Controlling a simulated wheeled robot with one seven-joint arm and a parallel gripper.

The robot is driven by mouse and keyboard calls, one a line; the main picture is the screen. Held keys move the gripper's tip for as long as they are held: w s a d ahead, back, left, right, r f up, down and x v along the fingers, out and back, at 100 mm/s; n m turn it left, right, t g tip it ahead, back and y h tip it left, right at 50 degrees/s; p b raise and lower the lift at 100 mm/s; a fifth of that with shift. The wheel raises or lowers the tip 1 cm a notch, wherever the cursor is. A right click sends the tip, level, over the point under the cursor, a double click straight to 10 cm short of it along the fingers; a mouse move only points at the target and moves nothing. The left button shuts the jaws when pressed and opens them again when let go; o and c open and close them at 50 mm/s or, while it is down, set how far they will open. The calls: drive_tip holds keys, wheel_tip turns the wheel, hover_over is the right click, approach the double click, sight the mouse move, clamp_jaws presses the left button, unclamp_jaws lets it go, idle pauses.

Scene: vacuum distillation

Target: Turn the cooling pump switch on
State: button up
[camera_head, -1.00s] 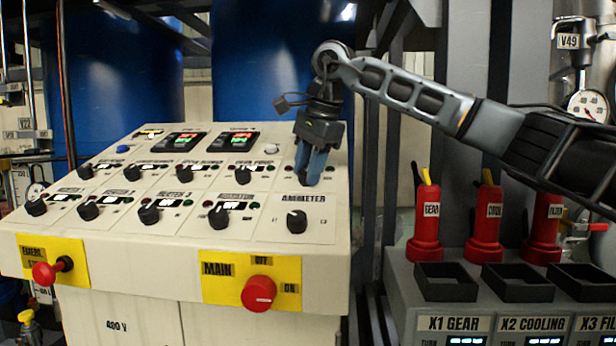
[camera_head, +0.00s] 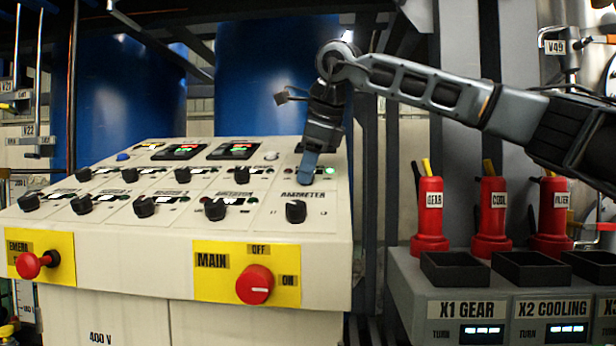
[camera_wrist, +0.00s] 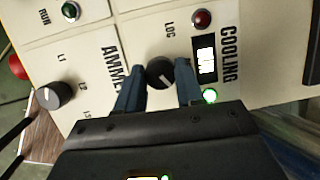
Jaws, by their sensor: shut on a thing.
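The cooling pump switch is a round black knob (camera_wrist: 160,73) with a pale pointer line, on the cream panel beside the COOLING label (camera_wrist: 230,55). In the wrist view it sits between the two blue fingers of my gripper (camera_wrist: 158,88), which are shut on it. A green lamp (camera_wrist: 210,96) beside the knob glows brightly; the red lamp (camera_wrist: 201,19) looks dim. In the head view my gripper (camera_head: 308,180) points down at the panel's upper right and hides the knob; the lit green lamp (camera_head: 331,170) shows just to its right.
The ammeter knob (camera_head: 296,211) is just below my gripper, with several other black knobs leftward. The red main switch (camera_head: 255,284) and red emergency stop (camera_head: 30,265) are on the panel front. Red cylinders (camera_head: 430,215) stand on a grey bench (camera_head: 405,290) at right.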

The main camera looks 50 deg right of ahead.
drive_tip(key=shift+m, duration=0.3)
drive_tip(key=o, duration=1)
drive_tip(key=shift+o, duration=0.2)
drive_tip(key=d+v, duration=0.1)
drive_tip(key=v, duration=0.6)
drive_tip(key=shift+s+a+r, duration=0.25)
drive_tip(key=shift+a, duration=0.3)
drive_tip(key=shift+r, duration=0.1)
